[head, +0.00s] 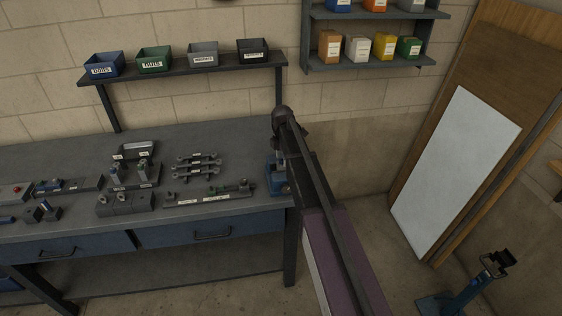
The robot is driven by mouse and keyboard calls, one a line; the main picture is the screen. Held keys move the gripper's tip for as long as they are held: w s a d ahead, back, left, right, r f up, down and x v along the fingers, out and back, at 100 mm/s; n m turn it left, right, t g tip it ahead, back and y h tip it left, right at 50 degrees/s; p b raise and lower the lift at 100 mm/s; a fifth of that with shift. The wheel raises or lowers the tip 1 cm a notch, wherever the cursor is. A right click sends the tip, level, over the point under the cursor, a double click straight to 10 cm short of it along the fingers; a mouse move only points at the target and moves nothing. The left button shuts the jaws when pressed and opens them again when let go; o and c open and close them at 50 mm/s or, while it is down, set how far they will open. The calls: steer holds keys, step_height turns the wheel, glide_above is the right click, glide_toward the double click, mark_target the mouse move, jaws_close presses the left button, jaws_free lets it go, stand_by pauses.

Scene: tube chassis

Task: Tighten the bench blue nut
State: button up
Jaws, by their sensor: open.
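The workbench (212,134) stands at the left against the wall, with a dark grey top carrying several small fixtures. I cannot make out a blue nut for certain at this size. A blue device (277,178) stands at the bench's right end, partly covered by my arm. My arm rises from the bottom right to a dark joint near the bench's right end. My gripper does not show.
Several wrenches (197,164) lie on the bench. Labelled bins, including a blue bin (104,65) and a green bin (153,60), stand on the shelf above. A wall shelf (375,72) holds coloured boxes. A blue stand (462,292) is at the lower right. The bench's back strip is clear.

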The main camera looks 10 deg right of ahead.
jaws_close()
steer(key=shift+a, duration=0.3)
steer(key=shift+d, duration=0.25)
